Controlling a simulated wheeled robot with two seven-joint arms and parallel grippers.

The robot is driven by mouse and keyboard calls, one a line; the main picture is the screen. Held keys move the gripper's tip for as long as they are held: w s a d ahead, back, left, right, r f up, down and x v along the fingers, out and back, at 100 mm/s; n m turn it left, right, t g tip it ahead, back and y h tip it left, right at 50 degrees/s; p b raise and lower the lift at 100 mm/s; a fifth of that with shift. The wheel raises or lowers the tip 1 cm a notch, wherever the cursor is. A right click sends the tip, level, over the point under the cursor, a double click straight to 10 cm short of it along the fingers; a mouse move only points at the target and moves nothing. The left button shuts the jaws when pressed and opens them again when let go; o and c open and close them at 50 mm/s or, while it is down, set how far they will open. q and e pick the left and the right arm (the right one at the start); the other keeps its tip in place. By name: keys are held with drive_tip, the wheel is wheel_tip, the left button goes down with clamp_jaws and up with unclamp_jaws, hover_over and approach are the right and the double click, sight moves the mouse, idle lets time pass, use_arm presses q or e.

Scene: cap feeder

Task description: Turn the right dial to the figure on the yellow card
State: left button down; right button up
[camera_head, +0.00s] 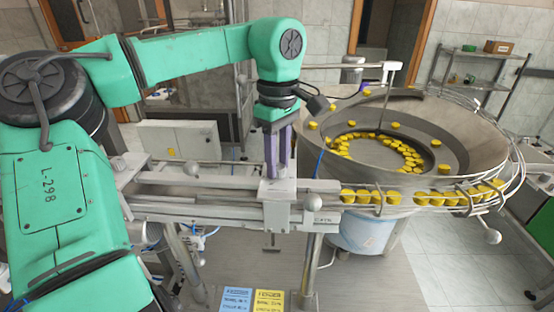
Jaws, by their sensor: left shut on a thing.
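My left gripper (278,172), with purple fingers, points straight down onto a grey block (289,193) on the feeder rail. Its fingers are shut on what appears to be the right dial at the top of this block; the fingers hide the dial and its figures. The yellow card (269,301) lies at the bottom of the view, right of a blue card (236,300). Both carry printed lines too small to read. My right gripper is not in view.
A large steel bowl (455,160) with many yellow caps (352,147) stands to the right. A row of caps sits in the chute along its front edge. A wire shelf (480,53) stands at the back right.

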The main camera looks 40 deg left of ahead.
sight(280, 166)
use_arm(q)
drive_tip(key=c, duration=0.5)
unclamp_jaws()
drive_tip(key=shift+f, duration=0.15)
drive_tip(key=shift+c, duration=0.2)
drive_tip(key=shift+d, duration=0.15)
wheel_tip(280, 166, up, 15)
drive_tip(key=shift+f, duration=0.15)
